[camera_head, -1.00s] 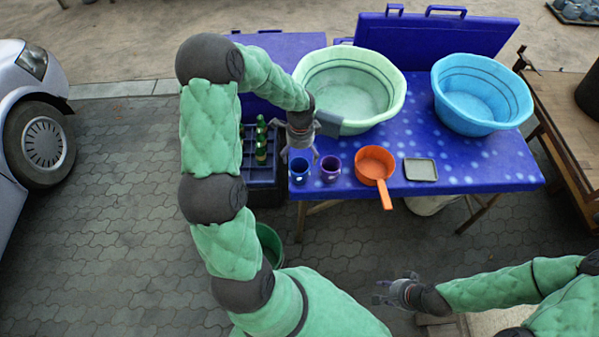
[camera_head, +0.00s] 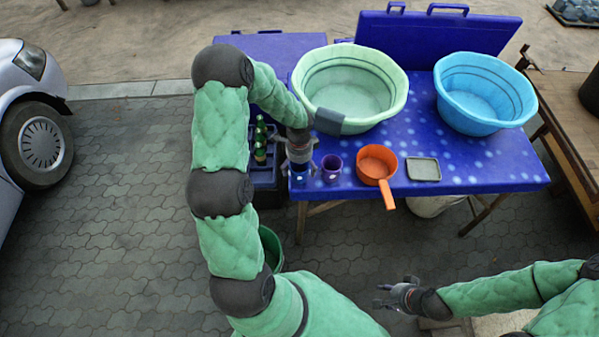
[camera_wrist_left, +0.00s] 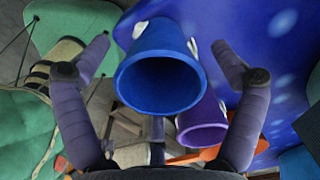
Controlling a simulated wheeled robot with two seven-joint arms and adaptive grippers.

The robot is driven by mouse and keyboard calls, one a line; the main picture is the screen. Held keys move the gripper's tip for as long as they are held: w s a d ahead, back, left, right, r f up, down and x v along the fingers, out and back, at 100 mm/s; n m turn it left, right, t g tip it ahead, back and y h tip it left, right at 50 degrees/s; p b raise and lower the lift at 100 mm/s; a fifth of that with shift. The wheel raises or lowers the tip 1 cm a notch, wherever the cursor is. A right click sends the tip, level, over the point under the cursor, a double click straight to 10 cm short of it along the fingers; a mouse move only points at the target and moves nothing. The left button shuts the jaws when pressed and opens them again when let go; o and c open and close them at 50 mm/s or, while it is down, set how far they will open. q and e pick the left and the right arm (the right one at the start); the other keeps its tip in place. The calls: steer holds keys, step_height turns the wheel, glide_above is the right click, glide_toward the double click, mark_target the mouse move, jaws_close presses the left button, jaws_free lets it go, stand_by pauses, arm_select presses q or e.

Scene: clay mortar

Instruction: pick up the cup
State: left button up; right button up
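A blue cup (camera_wrist_left: 160,70) stands at the table's front left corner, its mouth facing the left wrist camera. In the head view it is mostly hidden by my left gripper (camera_head: 301,169). My left gripper is open, with a finger on either side of the cup and visible gaps between them in the wrist view. A purple cup (camera_head: 331,168) stands just right of it and also shows in the wrist view (camera_wrist_left: 203,124). My right gripper (camera_head: 388,296) is open and empty, low in front of the table.
An orange pan (camera_head: 376,165) and a grey square dish (camera_head: 423,169) sit to the right. A green basin (camera_head: 350,90) and a blue basin (camera_head: 483,95) stand behind. A crate with green bottles (camera_head: 261,150) is left of the table (camera_head: 470,175).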

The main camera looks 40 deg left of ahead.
arm_select(q)
steer(key=c, duration=1.1)
steer(key=shift+o, duration=0.2)
steer(key=shift+r, duration=0.1)
